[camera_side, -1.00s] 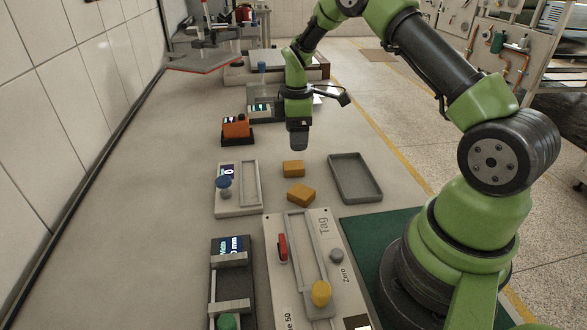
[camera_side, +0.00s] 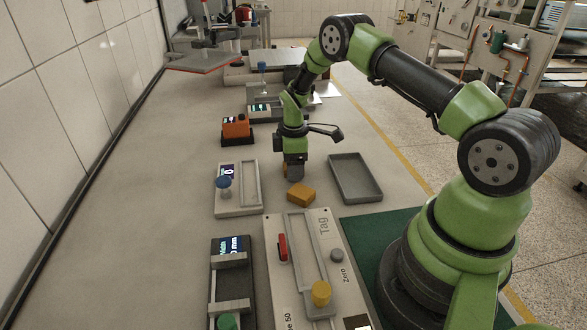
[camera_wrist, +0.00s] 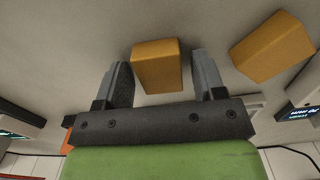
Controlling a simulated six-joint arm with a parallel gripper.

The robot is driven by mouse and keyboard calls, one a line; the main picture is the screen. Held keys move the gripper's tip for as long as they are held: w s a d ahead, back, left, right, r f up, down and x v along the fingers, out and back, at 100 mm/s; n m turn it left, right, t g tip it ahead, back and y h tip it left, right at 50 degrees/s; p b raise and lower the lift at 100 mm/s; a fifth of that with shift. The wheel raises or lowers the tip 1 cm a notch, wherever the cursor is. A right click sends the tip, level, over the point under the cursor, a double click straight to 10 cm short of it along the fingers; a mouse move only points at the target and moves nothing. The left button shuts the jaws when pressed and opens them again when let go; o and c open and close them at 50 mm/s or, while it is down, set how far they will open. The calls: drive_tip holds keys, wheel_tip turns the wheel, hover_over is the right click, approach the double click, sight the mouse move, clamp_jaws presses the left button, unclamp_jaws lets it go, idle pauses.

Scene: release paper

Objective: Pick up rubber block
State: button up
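Two orange-brown rubber blocks lie on the bench. My gripper (camera_side: 295,174) is low over the farther one and hides nearly all of it in the side view. In the wrist view, that block (camera_wrist: 157,66) sits between the two spread fingers of my gripper (camera_wrist: 161,68), with a gap on each side. The fingers are open and hold nothing. The nearer block (camera_side: 301,194) lies just in front of my gripper in the side view. In the wrist view this second block (camera_wrist: 271,46) is at the upper right, outside the fingers.
An empty grey tray (camera_side: 371,195) stands right of the blocks. The large Tag device (camera_side: 322,243) lies close in front. An orange instrument (camera_side: 236,127) stands farther back. Bare bench lies at left.

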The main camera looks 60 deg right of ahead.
drive_tip(key=c, duration=0.7)
drive_tip(key=shift+c, duration=0.3)
